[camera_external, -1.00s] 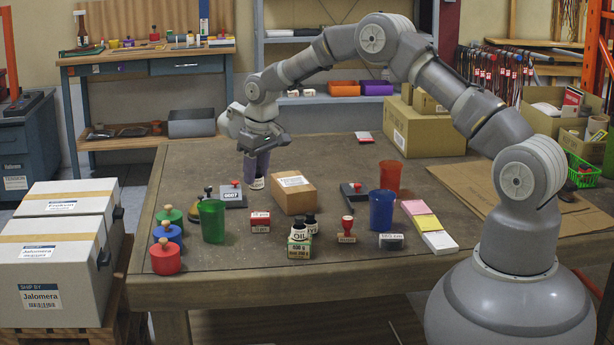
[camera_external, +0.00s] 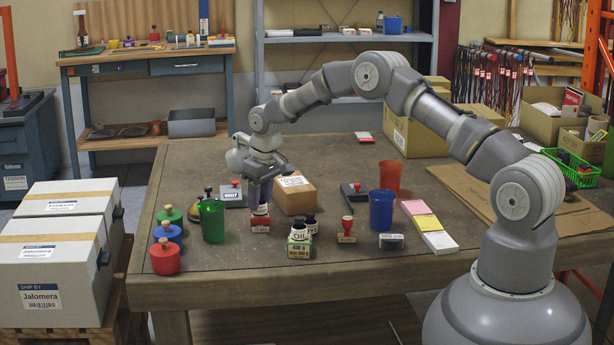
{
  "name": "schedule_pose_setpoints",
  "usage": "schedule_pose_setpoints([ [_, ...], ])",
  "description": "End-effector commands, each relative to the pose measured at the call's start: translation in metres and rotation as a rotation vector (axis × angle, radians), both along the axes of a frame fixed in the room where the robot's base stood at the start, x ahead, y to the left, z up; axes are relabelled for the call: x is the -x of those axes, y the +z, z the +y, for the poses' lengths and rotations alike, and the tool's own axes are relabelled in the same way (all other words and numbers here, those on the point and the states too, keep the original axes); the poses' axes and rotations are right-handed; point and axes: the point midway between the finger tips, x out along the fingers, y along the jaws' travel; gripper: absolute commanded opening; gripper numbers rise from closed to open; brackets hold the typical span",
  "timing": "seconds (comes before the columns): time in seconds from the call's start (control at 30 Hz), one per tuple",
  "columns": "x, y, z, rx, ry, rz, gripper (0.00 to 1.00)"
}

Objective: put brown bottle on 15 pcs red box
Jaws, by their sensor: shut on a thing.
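The small red box (camera_external: 260,222) with a white label stands on the table, left of the middle. My gripper (camera_external: 262,185) points down over it and is shut on the brown bottle (camera_external: 261,210). The bottle's lower end, with a pale label, shows below the fingers, right at the top of the red box. I cannot tell whether it touches the box. My fingers hide the upper part of the bottle.
A cardboard box (camera_external: 297,194) stands close right of my gripper. A green cup (camera_external: 212,221) is left, with the oil bottle (camera_external: 300,236) in front right.

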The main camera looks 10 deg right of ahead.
Motion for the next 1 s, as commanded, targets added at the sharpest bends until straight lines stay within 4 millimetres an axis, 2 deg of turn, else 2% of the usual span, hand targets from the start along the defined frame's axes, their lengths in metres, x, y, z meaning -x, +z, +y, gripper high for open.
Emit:
schedule_pose_setpoints([
  [0.13, 0.0, -0.003, 0.0, 0.0, 0.0, 0.0, 0.06],
  [0.17, 0.0, -0.003, 0.0, 0.0, 0.0, 0.0, 0.41],
  [0.2, 0.0, -0.002, 0.0, 0.0, 0.0, 0.0, 0.5],
  [0.27, 0.0, -0.002, 0.0, 0.0, 0.0, 0.0, 0.62],
  [0.53, 0.0, -0.002, 0.0, 0.0, 0.0, 0.0, 0.62],
  [0.63, 0.0, 0.006, 0.0, -0.001, 0.0, -0.001, 0.62],
  [0.77, 0.002, 0.03, -0.002, -0.002, 0.0, -0.002, 0.62],
  [1.0, 0.008, 0.087, -0.009, -0.001, 0.0, -0.001, 0.62],
])
